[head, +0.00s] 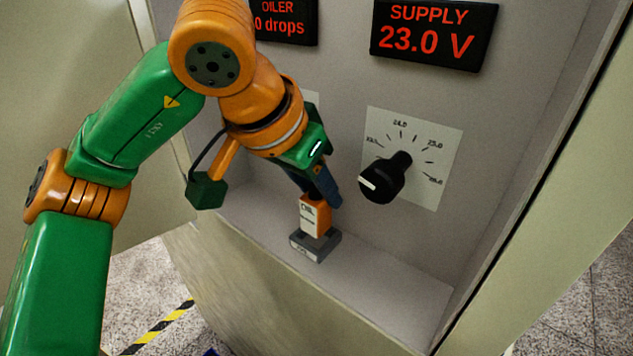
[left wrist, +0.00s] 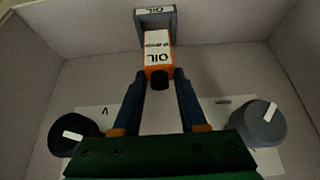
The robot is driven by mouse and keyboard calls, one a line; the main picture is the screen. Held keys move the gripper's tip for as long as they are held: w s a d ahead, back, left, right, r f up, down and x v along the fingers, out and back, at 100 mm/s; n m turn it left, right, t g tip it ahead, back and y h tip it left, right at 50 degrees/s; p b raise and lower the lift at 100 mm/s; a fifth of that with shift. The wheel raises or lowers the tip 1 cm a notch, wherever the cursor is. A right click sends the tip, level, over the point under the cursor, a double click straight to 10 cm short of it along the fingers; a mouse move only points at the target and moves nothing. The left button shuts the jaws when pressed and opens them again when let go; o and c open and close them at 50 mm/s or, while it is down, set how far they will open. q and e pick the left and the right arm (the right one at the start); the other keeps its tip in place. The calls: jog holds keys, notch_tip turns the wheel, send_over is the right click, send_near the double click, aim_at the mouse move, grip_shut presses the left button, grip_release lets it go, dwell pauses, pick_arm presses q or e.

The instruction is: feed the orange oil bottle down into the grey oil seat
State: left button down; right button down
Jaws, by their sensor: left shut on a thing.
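The orange oil bottle (head: 312,217) has a white label reading OIL and stands about upright. My left gripper (head: 327,194) is shut on its upper part from above. In the left wrist view the bottle (left wrist: 157,55), with its black cap towards me, sits between the two dark fingers of my gripper (left wrist: 158,77). The grey oil seat (head: 302,251) is directly beneath the bottle on the ledge; it also shows at the top of the left wrist view (left wrist: 171,19). The bottle's lower end meets the seat's outline; I cannot tell how deep it is. My right gripper is not in view.
A black knob (head: 384,178) on a white dial plate (head: 433,170) sticks out from the panel right of my gripper. A supply display (head: 433,34) reads 23.0 V; an oiler display (head: 284,22) is partly hidden by my arm. The ledge (head: 385,294) right of the seat is clear.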

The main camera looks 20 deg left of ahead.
aim_at(311, 199)
pick_arm(q)
jog(key=shift+r, duration=0.1)
dwell(0.4)
jog(key=shift+p, duration=0.5)
dwell(0.7)
jog(key=shift+f+b, duration=1.25)
jog(key=shift+f, duration=0.4)
jog(key=shift+c, duration=1.9)
grip_release()
jog(key=v, duration=0.7)
jog(key=shift+s+r, duration=0.1)
jog(key=shift+s, duration=0.05)
